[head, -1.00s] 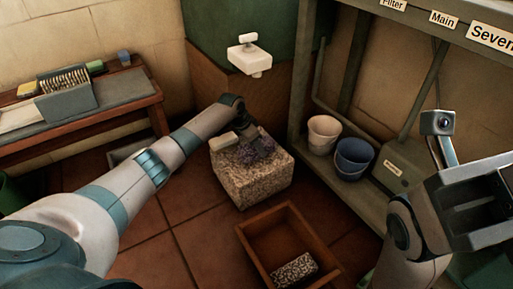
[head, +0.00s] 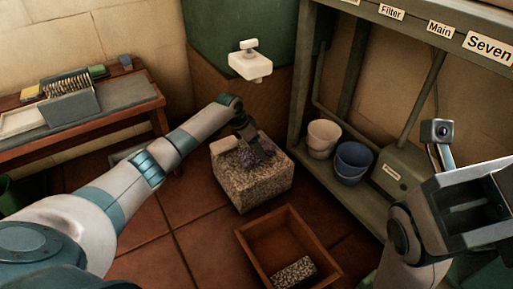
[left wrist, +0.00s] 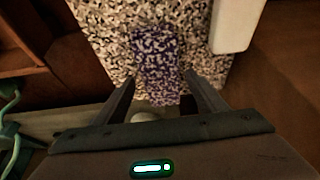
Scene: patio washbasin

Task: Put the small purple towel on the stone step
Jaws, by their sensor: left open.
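The small purple towel (head: 268,146) lies on top of the speckled stone step (head: 247,187). In the left wrist view the towel (left wrist: 157,62) is a speckled purple strip, flat on the stone (left wrist: 105,35). My left gripper (head: 262,152) is over the towel in the head view and partly hides it. In the left wrist view its fingers (left wrist: 160,92) are apart, one on each side of the towel's near end; nothing is clamped between them. My right gripper (head: 485,212) is at the right edge of the head view, away from the step, its fingertips out of frame.
A wooden crate (head: 246,250) with a speckled block (head: 294,273) stands in front. A white bucket (head: 323,137) and a blue one (head: 353,160) stand on the shelf at right. A bench (head: 140,93) is at left.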

